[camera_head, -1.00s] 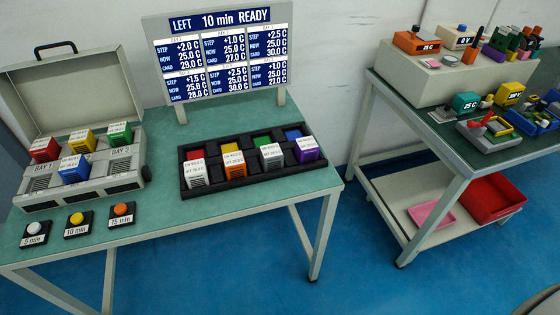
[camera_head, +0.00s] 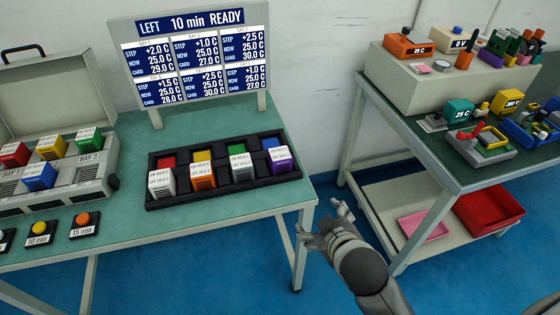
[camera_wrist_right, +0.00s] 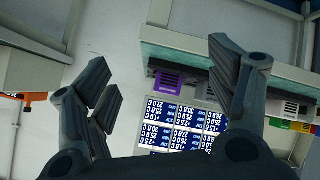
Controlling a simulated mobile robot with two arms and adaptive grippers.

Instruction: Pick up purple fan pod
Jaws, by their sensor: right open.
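The purple fan pod (camera_head: 283,165) sits in the front right slot of a black tray (camera_head: 165,201) on the green-topped table, with a labelled white top. In the right wrist view a purple block (camera_wrist_right: 168,82), seemingly this pod, shows at the table's edge between my fingers. My right gripper (camera_head: 322,222) is open and empty. In the head view it appears right of and below the pod, beyond the table's right edge and apart from it. My left gripper is not in view.
A display board (camera_head: 190,60) rises behind the tray. An open case (camera_head: 90,185) holds coloured pods at left. A second table (camera_head: 460,180) stands at right; blue floor lies between.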

